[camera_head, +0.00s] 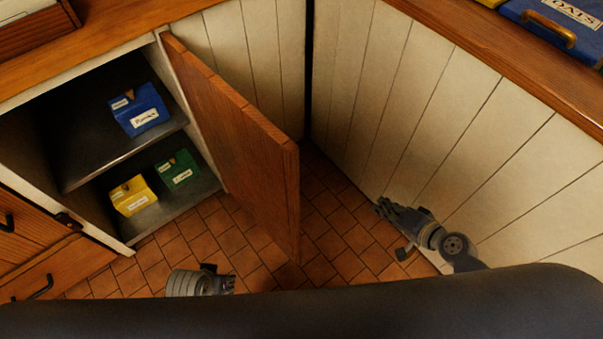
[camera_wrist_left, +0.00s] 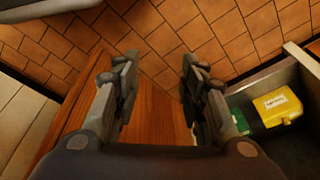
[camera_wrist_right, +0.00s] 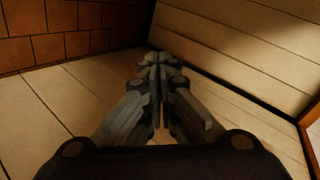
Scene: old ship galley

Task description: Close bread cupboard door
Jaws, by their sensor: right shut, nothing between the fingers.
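The bread cupboard door (camera_head: 240,140) is a brown wooden panel, swung wide open and hinged at the right side of the cupboard opening. It also shows in the left wrist view (camera_wrist_left: 155,118). The cupboard (camera_head: 210,190) holds a blue packet (camera_head: 138,110) on its upper shelf, and a yellow packet (camera_head: 133,195) and a green packet (camera_head: 178,170) below. My left gripper (camera_wrist_left: 158,75) is open and empty; in the head view it is low, left of the door's free edge, its fingers mostly hidden. My right gripper (camera_head: 380,207) is shut and empty, right of the door and near the panelled wall.
White panelled walls (camera_head: 440,110) meet in a corner behind the door. Drawers (camera_head: 50,270) with dark handles are at the lower left. The tiled floor (camera_head: 335,215) is clear around the door. A blue OATS box (camera_head: 555,25) stands on the right counter.

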